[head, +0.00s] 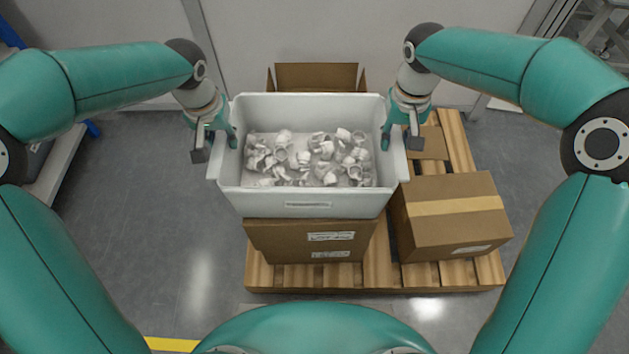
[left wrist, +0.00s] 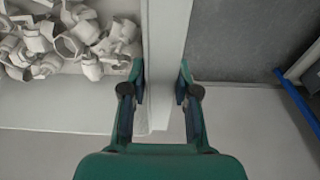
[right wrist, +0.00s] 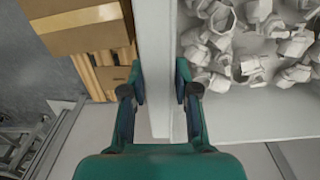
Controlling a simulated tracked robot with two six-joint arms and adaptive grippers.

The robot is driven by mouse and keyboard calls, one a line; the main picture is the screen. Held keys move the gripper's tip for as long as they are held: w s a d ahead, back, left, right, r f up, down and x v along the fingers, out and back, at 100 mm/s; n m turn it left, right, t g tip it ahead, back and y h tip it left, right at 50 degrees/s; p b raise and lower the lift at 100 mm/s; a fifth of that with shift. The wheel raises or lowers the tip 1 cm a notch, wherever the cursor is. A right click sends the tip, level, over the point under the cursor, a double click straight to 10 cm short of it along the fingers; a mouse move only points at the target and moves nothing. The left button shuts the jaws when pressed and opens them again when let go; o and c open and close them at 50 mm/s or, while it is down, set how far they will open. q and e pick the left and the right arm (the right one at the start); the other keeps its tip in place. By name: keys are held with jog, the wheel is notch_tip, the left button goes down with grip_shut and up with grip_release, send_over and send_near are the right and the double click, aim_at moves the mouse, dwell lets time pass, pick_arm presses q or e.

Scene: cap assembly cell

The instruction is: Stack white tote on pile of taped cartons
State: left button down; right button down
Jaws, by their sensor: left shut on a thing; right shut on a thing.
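The white tote (head: 308,204) holds many loose white caps (head: 310,158) and sits level above the left part of the pallet. My left gripper (head: 219,141) is shut on the tote's left wall; in the left wrist view its fingers (left wrist: 160,82) straddle the tote's rim (left wrist: 166,50). My right gripper (head: 401,143) is shut on the right wall; in the right wrist view its fingers (right wrist: 158,82) straddle that rim (right wrist: 155,45).
A taped carton (head: 452,215) stands on the wooden pallet (head: 375,276) to the right. A smaller carton (head: 433,143) lies behind it. An open carton flap (head: 316,77) rises behind the tote. Grey floor (head: 140,230) is clear at the left.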

pick_arm(q)
jog(key=shift+a+f+b, duration=0.15)
jog(key=shift+f+b, duration=0.3)
jog(key=shift+f, duration=0.15)
pick_arm(e)
jog(key=shift+d+f, duration=0.15)
jog(key=shift+f, duration=0.45)
pick_arm(q)
jog(key=c, duration=0.9)
grip_release()
pick_arm(e)
jog(key=c, duration=0.9)
grip_release()
pick_arm(q)
jog(key=shift+o, duration=0.2)
pick_arm(e)
jog(key=shift+o, duration=0.2)
